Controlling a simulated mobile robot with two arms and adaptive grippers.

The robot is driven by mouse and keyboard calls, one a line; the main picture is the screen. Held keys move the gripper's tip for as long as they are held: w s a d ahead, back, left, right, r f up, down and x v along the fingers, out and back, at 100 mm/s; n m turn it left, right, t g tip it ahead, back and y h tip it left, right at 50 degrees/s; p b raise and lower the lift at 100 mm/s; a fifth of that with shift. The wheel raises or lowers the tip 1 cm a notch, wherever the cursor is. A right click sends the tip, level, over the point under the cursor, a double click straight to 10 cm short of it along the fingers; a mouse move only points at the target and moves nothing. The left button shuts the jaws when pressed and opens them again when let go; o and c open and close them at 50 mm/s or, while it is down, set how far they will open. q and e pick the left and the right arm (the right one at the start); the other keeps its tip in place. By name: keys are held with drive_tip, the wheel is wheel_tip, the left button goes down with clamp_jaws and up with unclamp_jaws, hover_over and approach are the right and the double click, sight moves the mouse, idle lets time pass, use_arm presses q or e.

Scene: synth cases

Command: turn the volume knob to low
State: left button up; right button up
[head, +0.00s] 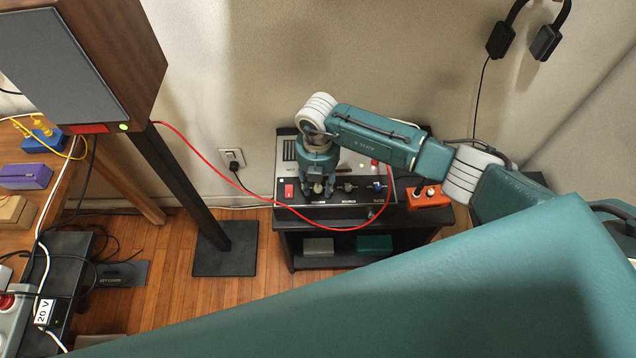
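The amplifier (343,211), a dark-fronted box with a light top panel, stands on a low black shelf. Its front carries a lit red switch (289,191) and a row of knobs. My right gripper (318,191) points down over the left knob, with its fingers spread on either side of it. That knob is largely hidden, and its small label is too small to read. The middle knob (347,187) and the right knob (377,186) are uncovered. I cannot tell the left knob's setting. My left gripper is not in view.
A red cable (222,167) loops from the speaker (95,60) across the amplifier's front. An orange box (428,197) sits right of the amplifier. Headphones (525,38) hang on the wall. A cluttered wooden table (62,185) is at left. Wooden floor lies free before the shelf.

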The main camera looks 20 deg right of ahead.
drive_tip(key=shift+f, duration=0.25)
drive_tip(key=shift+c, duration=0.3)
clamp_jaws()
